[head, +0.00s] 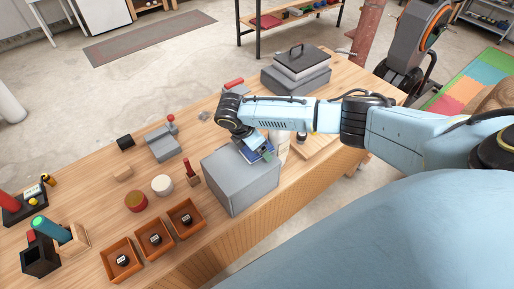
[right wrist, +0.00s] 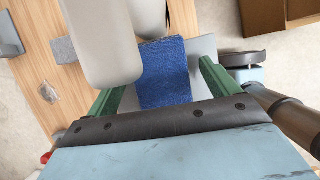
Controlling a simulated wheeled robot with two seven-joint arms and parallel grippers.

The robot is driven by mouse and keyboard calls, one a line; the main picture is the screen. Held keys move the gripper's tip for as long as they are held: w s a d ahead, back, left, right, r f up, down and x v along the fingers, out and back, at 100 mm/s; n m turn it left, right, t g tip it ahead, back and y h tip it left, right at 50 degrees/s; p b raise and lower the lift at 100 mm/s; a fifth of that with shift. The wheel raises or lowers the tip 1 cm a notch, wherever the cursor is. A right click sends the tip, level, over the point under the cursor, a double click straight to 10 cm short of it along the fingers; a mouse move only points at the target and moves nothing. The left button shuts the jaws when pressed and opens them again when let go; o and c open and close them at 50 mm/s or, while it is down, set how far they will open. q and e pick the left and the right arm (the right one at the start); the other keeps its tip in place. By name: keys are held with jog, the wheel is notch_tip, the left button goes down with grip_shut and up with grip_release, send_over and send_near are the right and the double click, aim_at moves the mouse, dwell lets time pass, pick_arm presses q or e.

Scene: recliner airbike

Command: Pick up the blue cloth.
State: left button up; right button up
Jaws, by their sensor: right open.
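The blue cloth (head: 247,156) lies on top of the grey box (head: 240,184) at the table's front edge, partly hidden by my right gripper. In the right wrist view the cloth (right wrist: 165,72) is a textured dark blue piece between the two green fingers. My right gripper (head: 262,153) is over the box top, pointing down, with its fingers apart on either side of the cloth. I cannot tell whether the fingers touch it. My left gripper is in neither view.
A pale bottle (head: 279,143) stands close behind the box. Three orange bins (head: 187,218), round jars (head: 162,185) and a red-handled tool (head: 192,172) are to the left. A grey case (head: 296,77) stands at the back right. The table's middle-left has free room.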

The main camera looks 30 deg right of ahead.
jog(key=shift+f, duration=0.25)
dwell(0.4)
jog(key=c, duration=1.1)
jog(key=shift+o, duration=0.2)
jog(key=shift+r, duration=0.15)
jog(key=shift+r, duration=0.3)
notch_tip(320, 180, up, 3)
jog(key=shift+a+r, duration=0.15)
jog(key=a+b, duration=0.3)
jog(key=a, duration=1.4)
jog(key=shift+s+a, duration=0.3)
jog(key=shift+a, duration=0.1)
